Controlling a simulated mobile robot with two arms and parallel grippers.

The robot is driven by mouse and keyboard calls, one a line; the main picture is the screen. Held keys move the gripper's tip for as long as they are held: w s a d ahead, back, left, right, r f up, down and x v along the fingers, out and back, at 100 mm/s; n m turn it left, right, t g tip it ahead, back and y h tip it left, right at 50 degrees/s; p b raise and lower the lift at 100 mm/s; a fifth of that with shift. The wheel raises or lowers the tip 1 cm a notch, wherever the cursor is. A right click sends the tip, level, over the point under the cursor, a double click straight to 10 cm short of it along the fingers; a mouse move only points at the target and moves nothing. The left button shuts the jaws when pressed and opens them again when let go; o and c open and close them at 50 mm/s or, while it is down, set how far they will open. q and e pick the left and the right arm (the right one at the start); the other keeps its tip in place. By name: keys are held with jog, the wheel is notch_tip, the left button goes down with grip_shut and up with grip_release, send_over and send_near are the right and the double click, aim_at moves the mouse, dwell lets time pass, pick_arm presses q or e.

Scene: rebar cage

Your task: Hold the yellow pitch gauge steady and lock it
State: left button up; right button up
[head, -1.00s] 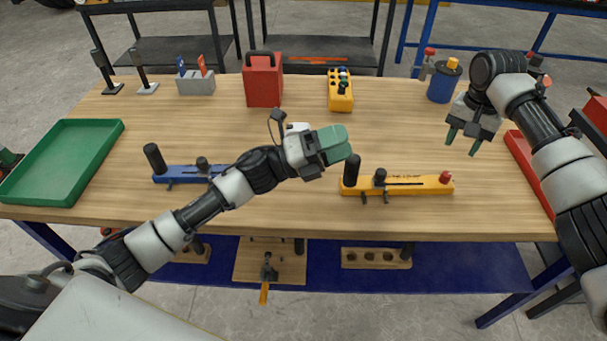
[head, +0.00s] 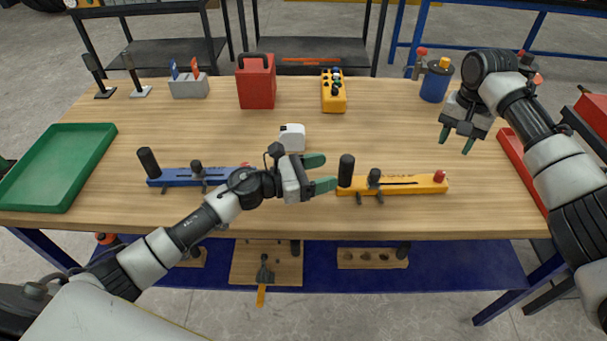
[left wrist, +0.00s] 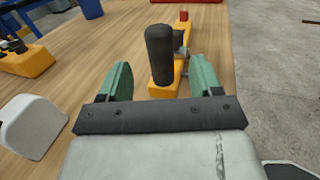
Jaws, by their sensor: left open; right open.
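The yellow pitch gauge (head: 410,186) lies on the table right of centre. It has an upright black handle (head: 346,171) at its left end, a black knob (head: 374,178) beside that, and a red button (head: 438,176) at its right end. My left gripper (head: 325,173) is open just left of the black handle. In the left wrist view the handle (left wrist: 160,55) stands ahead, between the two green fingers but beyond or near their tips; contact cannot be told. My right gripper (head: 456,139) is open and empty above the table, behind the gauge's right end.
A blue gauge (head: 182,177) lies to the left, partly behind my left arm. A white block (head: 292,137) stands behind my left gripper.

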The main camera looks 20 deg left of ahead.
aim_at(441, 173)
pick_arm(q)
jog(key=x, duration=0.5)
jog(key=shift+w+d, duration=0.2)
jog(key=shift+d, duration=0.1)
jog(key=shift+c, duration=0.3)
grip_shut()
pick_arm(e)
jog(key=shift+o, duration=0.7)
notch_tip(441, 173, down, 10)
jog(key=m, duration=0.3)
jog(key=shift+r, duration=0.15)
grip_shut()
